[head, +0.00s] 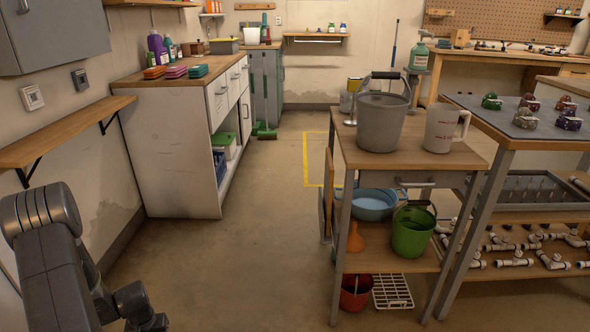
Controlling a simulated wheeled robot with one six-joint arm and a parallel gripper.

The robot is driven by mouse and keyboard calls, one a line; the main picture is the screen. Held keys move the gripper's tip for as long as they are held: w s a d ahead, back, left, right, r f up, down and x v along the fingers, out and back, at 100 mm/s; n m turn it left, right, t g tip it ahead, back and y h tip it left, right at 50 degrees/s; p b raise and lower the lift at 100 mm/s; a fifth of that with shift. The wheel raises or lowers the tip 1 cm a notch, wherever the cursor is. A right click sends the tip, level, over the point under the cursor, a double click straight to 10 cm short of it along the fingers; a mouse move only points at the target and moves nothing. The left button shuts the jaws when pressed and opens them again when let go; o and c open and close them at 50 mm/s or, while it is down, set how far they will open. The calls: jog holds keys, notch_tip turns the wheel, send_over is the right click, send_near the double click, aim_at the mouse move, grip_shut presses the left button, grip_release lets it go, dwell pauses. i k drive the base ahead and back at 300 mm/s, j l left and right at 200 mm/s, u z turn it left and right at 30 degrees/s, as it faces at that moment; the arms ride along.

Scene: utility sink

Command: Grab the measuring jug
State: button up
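The measuring jug (440,130) is a whitish upright jug with faint reddish markings and a handle on its right side. It stands on the wooden top of a small utility table (390,164), right of a grey bucket (382,122). My arm is at the lower left of the head view, far from the jug. The arm runs off the bottom edge, and my gripper's fingers do not show.
Another table (505,133) with several coloured lumps on a grey mat stands close right of the jug's table. Below are a blue basin (371,205), a green bucket (413,232) and a red bucket (355,291). Floor (240,255) between the left cabinet (165,150) and the table is clear.

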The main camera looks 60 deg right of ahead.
aim_at(441, 119)
jog(key=z, duration=3.1)
